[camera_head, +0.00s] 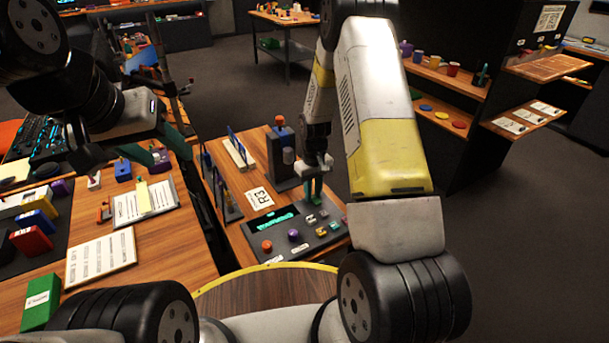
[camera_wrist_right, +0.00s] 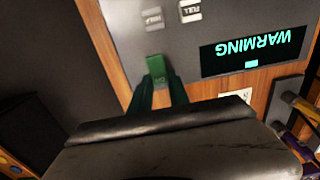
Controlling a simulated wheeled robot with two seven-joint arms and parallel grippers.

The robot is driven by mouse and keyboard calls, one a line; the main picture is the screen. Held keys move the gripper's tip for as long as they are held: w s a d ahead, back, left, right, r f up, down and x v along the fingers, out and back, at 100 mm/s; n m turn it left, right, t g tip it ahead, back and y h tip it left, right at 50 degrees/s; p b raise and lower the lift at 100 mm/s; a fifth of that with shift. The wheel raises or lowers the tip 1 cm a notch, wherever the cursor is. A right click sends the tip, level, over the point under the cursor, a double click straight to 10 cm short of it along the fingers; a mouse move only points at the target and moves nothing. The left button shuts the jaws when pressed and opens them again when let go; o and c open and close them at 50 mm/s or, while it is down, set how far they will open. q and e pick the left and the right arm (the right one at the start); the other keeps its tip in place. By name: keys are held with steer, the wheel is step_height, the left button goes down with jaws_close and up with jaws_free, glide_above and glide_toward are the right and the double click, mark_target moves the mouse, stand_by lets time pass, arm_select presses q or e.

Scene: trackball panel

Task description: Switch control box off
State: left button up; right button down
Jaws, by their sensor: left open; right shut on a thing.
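The grey control box (camera_head: 305,245) lies on the wooden bench; its teal display (camera_head: 275,224) reads WARMING, and it also shows in the right wrist view (camera_wrist_right: 258,52). A small green switch (camera_wrist_right: 157,67), marked ON as far as I can read, sits on the panel. My right gripper (camera_head: 316,197) reaches down to the far edge of the box. In the right wrist view its green fingertips (camera_wrist_right: 158,92) are shut on the green switch. My left gripper (camera_head: 160,145) is open and empty above the left table, away from the box.
The panel also carries an orange button (camera_head: 267,246), a purple ball (camera_head: 293,235) and several small switches. A dark post (camera_head: 282,157) stands behind the box. Clipboards (camera_head: 145,203) and colored boxes (camera_head: 30,240) cover the left table. A gap separates the two tables.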

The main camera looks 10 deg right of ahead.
mark_target(318, 202)
steer(key=shift+s+d+r+t+y, duration=0.1)
steer(key=shift+s+d+t+y, duration=0.15)
steer(key=shift+t, duration=0.55)
steer(key=shift+s+t+y, duration=0.15)
steer(key=shift+t+y, duration=0.2)
steer(key=shift+t, duration=0.45)
steer(key=shift+a, duration=0.1)
steer(key=c, duration=1.2)
jaws_free()
steer(key=shift+c, duration=0.2)
steer(key=shift+v, duration=3.95)
